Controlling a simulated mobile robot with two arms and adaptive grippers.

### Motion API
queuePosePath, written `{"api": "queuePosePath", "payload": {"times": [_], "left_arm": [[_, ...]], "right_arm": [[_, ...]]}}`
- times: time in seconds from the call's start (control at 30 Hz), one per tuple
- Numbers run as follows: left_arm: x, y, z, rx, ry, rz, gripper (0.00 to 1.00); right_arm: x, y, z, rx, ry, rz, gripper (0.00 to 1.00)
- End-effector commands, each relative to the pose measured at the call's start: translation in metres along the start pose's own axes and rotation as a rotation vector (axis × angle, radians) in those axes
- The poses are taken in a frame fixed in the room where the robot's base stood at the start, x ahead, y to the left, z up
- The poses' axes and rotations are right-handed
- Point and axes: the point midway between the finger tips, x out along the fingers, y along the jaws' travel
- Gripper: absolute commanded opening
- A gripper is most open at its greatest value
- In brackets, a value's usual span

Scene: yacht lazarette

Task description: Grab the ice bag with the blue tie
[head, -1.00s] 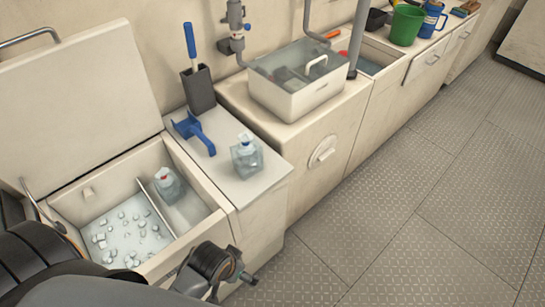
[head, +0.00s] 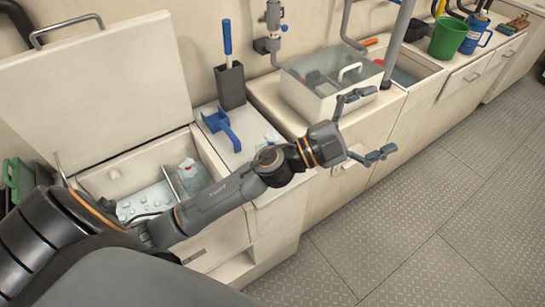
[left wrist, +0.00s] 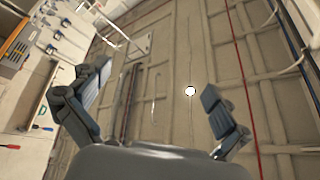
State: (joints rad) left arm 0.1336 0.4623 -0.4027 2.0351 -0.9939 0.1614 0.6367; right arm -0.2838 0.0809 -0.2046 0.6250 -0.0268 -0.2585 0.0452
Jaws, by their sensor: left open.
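One clear ice bag (head: 193,178) with a reddish top stands in the narrow side compartment of the open ice chest (head: 110,175). Another clear bag (head: 272,140) is on the white counter beside the chest; my left arm hides most of it, and its tie colour cannot be made out now. My left gripper (head: 383,122) is open and empty, out past that bag to the right, in front of the clear-lidded box. Its spread fingers also show in the left wrist view (left wrist: 157,78), with only wall and ceiling structure beyond. My right gripper is not in view.
A blue scoop (head: 221,128) lies on the counter, by a dark holder (head: 231,86) with a blue-handled tool. A clear-lidded box (head: 325,80) stands right of it. The chest's raised lid (head: 95,90) leans back. The floor (head: 430,230) is clear.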

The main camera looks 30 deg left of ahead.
Motion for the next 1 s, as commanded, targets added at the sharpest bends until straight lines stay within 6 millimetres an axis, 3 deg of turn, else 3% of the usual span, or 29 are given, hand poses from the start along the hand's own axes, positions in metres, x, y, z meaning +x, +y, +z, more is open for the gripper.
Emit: {"api": "queuePosePath", "payload": {"times": [0.1, 0.17, 0.27, 0.37, 0.47, 0.63, 0.8, 0.9, 1.0], "left_arm": [[0.009, 0.031, -0.031, 0.164, 0.209, 0.264, 1.0], [0.004, 0.051, -0.034, 0.24, 0.276, 0.42, 1.0], [-0.016, 0.078, -0.019, 0.362, 0.322, 0.703, 1.0], [-0.047, 0.09, 0.017, 0.472, 0.28, 1.0, 1.0], [-0.086, 0.077, 0.066, 0.564, 0.143, 1.288, 1.0], [-0.151, 0.011, 0.134, 0.644, -0.227, 1.663, 1.0], [-0.192, -0.048, 0.159, 0.647, -0.53, 1.83, 1.0], [-0.204, -0.061, 0.164, 0.64, -0.61, 1.865, 1.0], [-0.21, -0.057, 0.171, 0.633, -0.627, 1.876, 1.0]], "right_arm": [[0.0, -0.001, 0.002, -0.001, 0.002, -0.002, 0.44], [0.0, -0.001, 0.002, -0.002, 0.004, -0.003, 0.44], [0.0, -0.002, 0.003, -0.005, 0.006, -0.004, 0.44], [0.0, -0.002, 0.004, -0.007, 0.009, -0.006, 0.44], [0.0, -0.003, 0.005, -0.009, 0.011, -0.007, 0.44], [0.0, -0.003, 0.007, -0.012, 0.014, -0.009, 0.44], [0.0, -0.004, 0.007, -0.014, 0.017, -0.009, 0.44], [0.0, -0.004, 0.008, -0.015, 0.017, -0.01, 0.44], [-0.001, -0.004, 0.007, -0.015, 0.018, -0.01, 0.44]]}}
